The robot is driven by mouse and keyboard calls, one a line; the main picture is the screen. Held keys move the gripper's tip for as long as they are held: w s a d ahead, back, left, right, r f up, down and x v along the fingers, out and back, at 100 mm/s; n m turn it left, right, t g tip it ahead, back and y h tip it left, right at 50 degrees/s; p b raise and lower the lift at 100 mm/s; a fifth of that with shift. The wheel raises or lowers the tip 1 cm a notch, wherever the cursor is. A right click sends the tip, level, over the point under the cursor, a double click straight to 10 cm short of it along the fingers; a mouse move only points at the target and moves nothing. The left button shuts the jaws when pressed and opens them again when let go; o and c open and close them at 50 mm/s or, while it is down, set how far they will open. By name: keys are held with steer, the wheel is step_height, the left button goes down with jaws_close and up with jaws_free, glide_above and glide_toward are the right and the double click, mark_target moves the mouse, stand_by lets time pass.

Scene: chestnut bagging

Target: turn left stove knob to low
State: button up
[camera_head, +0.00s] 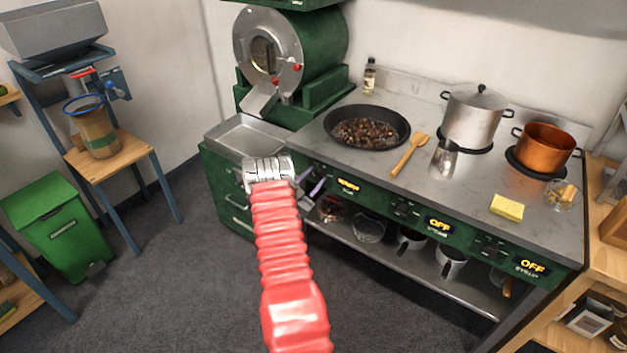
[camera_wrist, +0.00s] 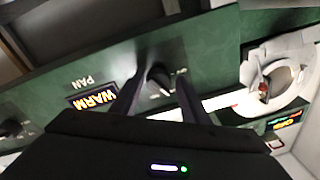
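The left stove knob (camera_wrist: 160,76) is a small dark knob on the green front panel. In the wrist view it sits between my gripper's two dark fingertips (camera_wrist: 161,88), with a narrow gap seeming to show on each side. Contact cannot be made out. In the head view my gripper (camera_head: 313,188) is at the left end of the stove front, and the arm hides the knob. The left display (camera_wrist: 95,99) reads WARM beside the label PAN; its yellow text also shows in the head view (camera_head: 348,186). The pan of chestnuts (camera_head: 367,130) is on the left burner.
The middle knob (camera_head: 404,208) and right knob (camera_head: 490,247) have displays reading OFF. A steel pot (camera_head: 474,117), copper pot (camera_head: 546,148), wooden spatula (camera_head: 408,157) and yellow sponge (camera_head: 507,207) are on the stovetop. A green drum machine (camera_head: 318,42) stands left of the stove.

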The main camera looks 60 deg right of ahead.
steer(key=shift+o, duration=0.9)
steer(key=shift+a, duration=0.1)
steer(key=w+a+f, duration=0.1)
steer(key=a, duration=1.2)
steer(key=shift+w+a, duration=0.25)
steer(key=shift+a, duration=0.05)
steer(key=shift+f, duration=0.1)
